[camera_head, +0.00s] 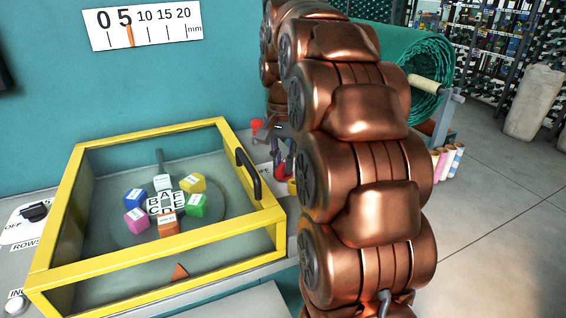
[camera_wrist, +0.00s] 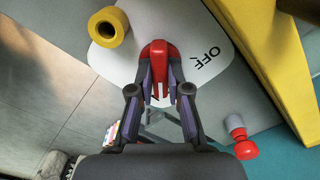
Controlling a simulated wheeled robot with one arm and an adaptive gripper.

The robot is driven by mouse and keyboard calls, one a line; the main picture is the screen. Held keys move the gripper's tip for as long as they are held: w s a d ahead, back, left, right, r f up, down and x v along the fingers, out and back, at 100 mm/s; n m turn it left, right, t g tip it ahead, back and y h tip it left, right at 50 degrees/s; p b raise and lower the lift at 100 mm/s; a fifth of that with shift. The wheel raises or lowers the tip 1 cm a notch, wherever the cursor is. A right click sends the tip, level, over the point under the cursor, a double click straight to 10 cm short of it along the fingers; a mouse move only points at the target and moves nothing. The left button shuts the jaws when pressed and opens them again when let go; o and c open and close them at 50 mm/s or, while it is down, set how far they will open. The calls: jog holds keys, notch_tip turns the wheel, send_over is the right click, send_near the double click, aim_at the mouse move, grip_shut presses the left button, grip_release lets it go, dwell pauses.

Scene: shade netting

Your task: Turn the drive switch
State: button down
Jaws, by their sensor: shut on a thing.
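The drive switch, a red handle (camera_wrist: 158,50), stands on a white plate (camera_wrist: 205,30) marked OFF in the wrist view. My gripper (camera_wrist: 161,80) has its two dark fingers closed on either side of the red handle. In the head view my copper-coloured arm hides most of the gripper. Part of a red piece (camera_head: 280,168) shows beside the arm, to the right of the yellow-framed guard. The handle's lower part and the rest of the plate's lettering are hidden or cut off.
A yellow-framed clear guard (camera_head: 150,250) with a black handle covers several coloured lettered blocks at left. A red knob (camera_wrist: 246,150) and a yellow cylinder (camera_wrist: 108,27) flank the switch. A black ROWS knob (camera_head: 36,211) is far left. Open floor lies right.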

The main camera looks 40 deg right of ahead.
aim_at(283, 163)
dwell(0.4)
jog(key=c, duration=1.1)
grip_release()
jog(key=shift+r, duration=0.15)
notch_tip(283, 163, up, 4)
jog(key=shift+w+r, duration=0.1)
jog(key=shift+r, duration=1.5)
